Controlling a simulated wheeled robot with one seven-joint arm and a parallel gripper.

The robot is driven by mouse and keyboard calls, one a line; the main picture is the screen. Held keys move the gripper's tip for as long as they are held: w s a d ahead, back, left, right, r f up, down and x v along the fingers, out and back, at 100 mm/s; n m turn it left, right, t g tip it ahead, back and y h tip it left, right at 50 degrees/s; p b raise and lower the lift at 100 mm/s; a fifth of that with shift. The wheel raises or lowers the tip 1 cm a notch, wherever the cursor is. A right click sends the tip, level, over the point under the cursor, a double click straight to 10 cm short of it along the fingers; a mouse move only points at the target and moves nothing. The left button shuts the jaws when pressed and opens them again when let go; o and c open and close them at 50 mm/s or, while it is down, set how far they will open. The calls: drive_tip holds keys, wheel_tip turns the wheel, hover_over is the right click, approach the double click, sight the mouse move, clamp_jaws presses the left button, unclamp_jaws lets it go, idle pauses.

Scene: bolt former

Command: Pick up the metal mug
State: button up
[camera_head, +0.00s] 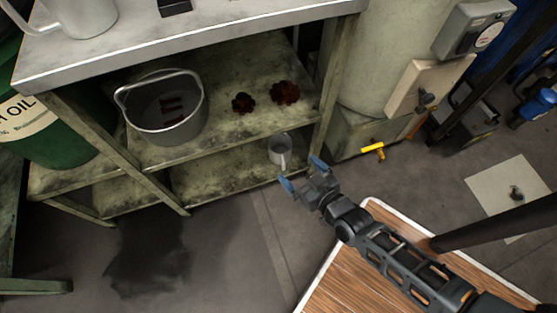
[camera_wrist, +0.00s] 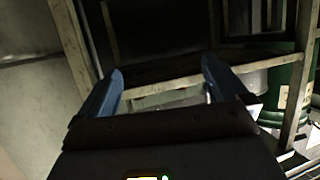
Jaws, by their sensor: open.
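A small grey metal mug (camera_head: 281,152) stands on the bottom shelf of the workbench, near its right end, with its handle toward the front. My gripper (camera_head: 302,176) is open and empty, in front of the bottom shelf and close to the mug in the head view. I cannot tell the exact gap between them. In the wrist view the blue fingertips of my gripper (camera_wrist: 165,85) are spread apart, facing the shelf's front edge. The mug cannot be clearly made out there, as the shelf is dark.
The middle shelf (camera_head: 225,105) holds a bucket (camera_head: 168,108) and two dark red gear-like parts (camera_head: 284,92). A shelf leg stands right of the mug. A green oil drum (camera_head: 50,130) is at left, a yellow tool (camera_head: 374,149) lies on the floor. Floor at left front is clear.

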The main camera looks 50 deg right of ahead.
drive_tip(key=shift+m+g+h, duration=0.7)
drive_tip(key=shift+m+h, duration=0.1)
drive_tip(key=shift+m, duration=0.1)
drive_tip(key=w+d+f+b, duration=0.3)
drive_tip(key=w+d+f, duration=0.1)
drive_tip(key=f, duration=0.2)
drive_tip(key=w+d+f+b, duration=0.4)
drive_tip(key=w+f, duration=0.1)
drive_tip(key=f, duration=0.1)
drive_tip(key=w+d+f+b, duration=0.3)
drive_tip(key=w+d+f, duration=0.1)
drive_tip(key=w+f, duration=0.1)
drive_tip(key=shift+w+f, duration=0.2)
drive_tip(key=shift+f, duration=0.3)
drive_tip(key=shift+w+r, duration=0.1)
drive_tip(key=c, duration=1.2)
drive_tip(key=shift+o, duration=0.2)
drive_tip(key=shift+r, duration=0.15)
wheel_tip(320, 180, up, 10)
drive_tip(key=p, duration=0.7)
drive_tip(key=shift+p, duration=0.3)
